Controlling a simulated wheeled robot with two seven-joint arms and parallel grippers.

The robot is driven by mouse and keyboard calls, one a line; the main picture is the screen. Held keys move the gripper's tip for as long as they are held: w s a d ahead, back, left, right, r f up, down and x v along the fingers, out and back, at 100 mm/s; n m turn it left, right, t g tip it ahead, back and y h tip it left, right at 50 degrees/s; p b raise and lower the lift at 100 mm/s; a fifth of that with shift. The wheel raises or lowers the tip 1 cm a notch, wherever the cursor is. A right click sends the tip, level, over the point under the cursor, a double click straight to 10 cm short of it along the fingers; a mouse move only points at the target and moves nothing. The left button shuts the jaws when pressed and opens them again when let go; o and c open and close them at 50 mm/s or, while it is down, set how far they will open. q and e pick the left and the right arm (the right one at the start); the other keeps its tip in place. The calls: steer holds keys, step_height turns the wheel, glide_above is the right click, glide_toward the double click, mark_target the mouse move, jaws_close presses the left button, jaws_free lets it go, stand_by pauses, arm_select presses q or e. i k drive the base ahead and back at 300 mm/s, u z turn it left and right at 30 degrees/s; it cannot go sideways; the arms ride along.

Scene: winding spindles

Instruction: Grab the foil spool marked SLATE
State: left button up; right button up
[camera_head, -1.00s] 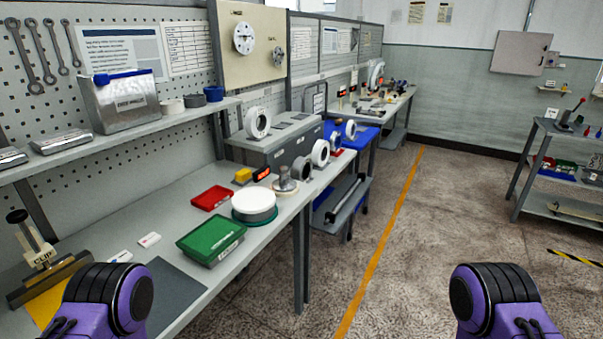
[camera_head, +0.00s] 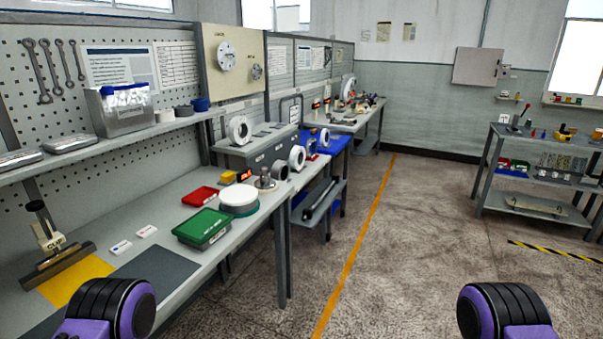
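No spool with a readable SLATE mark shows; labels are too small to read from here. Several ring-shaped spools are in view. A white-faced spool (camera_head: 239,130) stands on the grey winding machine (camera_head: 250,154) on the left bench. A white spool (camera_head: 297,157) and a darker grey spool (camera_head: 280,170) sit at the machine's front. A large white disc (camera_head: 239,198) lies flat on the bench. Only purple and black parts of my two arms show at the bottom edge; both grippers are out of view.
A blue-topped cart (camera_head: 330,145) stands beyond. Open floor (camera_head: 400,240) lies right of the orange line. A shelf rack (camera_head: 535,170) stands at right.

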mark_target(280, 171)
steer(key=z, duration=0.75)
steer(key=i, duration=1.05)
steer(key=z, duration=0.75)
steer(key=i, duration=1.05)
steer(key=u, duration=0.8)
steer(key=i, duration=0.95)
steer(key=u, duration=0.85)
